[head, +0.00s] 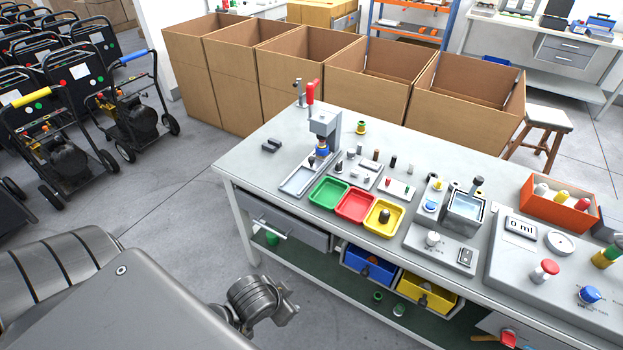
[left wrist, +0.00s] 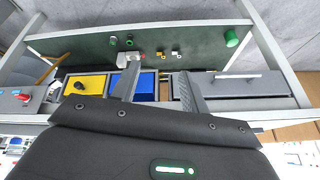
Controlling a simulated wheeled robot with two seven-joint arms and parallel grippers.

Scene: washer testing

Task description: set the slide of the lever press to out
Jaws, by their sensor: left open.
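The lever press (head: 324,121) stands on the workbench's back left, a grey column with a red-handled lever (head: 310,92) pointing up. Its slide (head: 298,181) is a pale plate on a long, low base running from under the press toward the bench's front edge. I cannot tell its exact setting. A blue and brass-coloured piece (head: 322,152) sits under the press head. My left gripper (head: 290,308) is in front of the bench, below its top and well away from the press. In the left wrist view its fingers (left wrist: 158,90) are apart and empty. My right gripper is out of view.
Green (head: 328,205), red and yellow trays lie right of the slide. Small parts stand behind them. A drawer with a bar handle (head: 262,228) sits under the bench top, with blue and yellow bins beside it. Cardboard boxes (head: 290,60) stand behind the bench.

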